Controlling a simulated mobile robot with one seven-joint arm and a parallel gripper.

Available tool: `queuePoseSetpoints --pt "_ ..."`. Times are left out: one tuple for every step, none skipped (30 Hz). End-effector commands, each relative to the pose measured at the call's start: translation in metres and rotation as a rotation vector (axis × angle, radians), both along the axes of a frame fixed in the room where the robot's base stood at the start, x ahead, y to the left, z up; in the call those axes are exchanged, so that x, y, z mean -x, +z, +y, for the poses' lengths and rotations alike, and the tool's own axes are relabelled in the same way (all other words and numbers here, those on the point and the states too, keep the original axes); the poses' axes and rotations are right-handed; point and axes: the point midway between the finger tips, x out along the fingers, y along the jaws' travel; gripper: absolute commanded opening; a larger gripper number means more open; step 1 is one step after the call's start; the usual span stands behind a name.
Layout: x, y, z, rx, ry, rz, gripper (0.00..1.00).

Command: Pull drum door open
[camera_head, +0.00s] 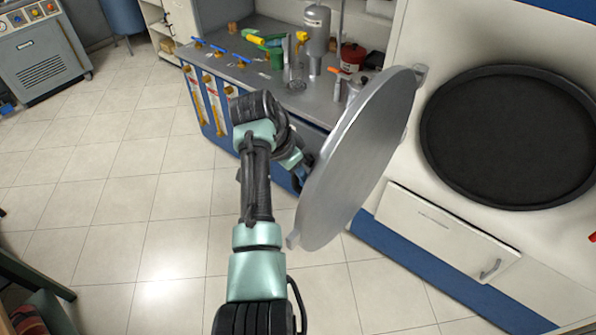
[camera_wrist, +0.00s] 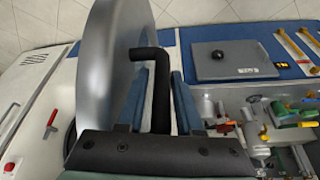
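The drum door (camera_head: 362,160) is a round silver-grey disc. In the head view it stands swung well out from the white machine front, edge-on to the machine, hinged near its upper right. The dark round drum opening (camera_head: 512,137) is uncovered at the right. My gripper (camera_head: 300,172) is on the door's left side, partly hidden behind the arm and door. In the wrist view, the door (camera_wrist: 112,70) rises at left, and its black bent handle (camera_wrist: 160,95) lies between my gripper's blue fingers (camera_wrist: 163,85), which appear closed about it.
A workbench (camera_head: 265,85) with bottles, tools and a grey canister (camera_head: 317,35) stands behind the door and arm. A white drawer panel (camera_head: 447,232) is below the opening. The tiled floor (camera_head: 110,190) at left is clear.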

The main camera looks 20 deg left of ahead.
Motion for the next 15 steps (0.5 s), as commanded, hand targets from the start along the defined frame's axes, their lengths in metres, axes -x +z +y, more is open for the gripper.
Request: queuePoseSetpoints --pt "0.0 0.0 0.0 -0.001 0.0 -0.001 0.35" --pt "0.0 0.0 0.0 -0.001 0.0 -0.001 0.35" --pt "0.0 0.0 0.0 -0.001 0.0 -0.001 0.35" --pt "0.0 0.0 0.0 -0.001 0.0 -0.001 0.35" --pt "0.0 0.0 0.001 -0.001 0.0 -0.001 0.35" --pt "0.0 0.0 0.001 -0.002 0.001 -0.001 0.35" --pt "0.0 0.001 0.001 -0.002 0.001 -0.001 0.35" --pt "0.001 0.003 0.002 -0.002 0.001 -0.002 0.35" --pt "0.002 0.006 0.003 -0.002 0.001 -0.002 0.35" --pt "0.002 0.008 0.003 -0.002 0.002 -0.004 0.35" --pt "0.003 0.012 0.004 -0.003 0.002 -0.004 0.35" --pt "0.005 0.017 0.006 -0.003 0.002 -0.004 0.35" --pt "0.007 0.022 0.007 -0.003 0.002 -0.006 0.35" --pt "0.009 0.027 0.008 -0.004 0.003 -0.006 0.35" --pt "0.011 0.036 0.01 -0.004 0.002 -0.008 0.35"
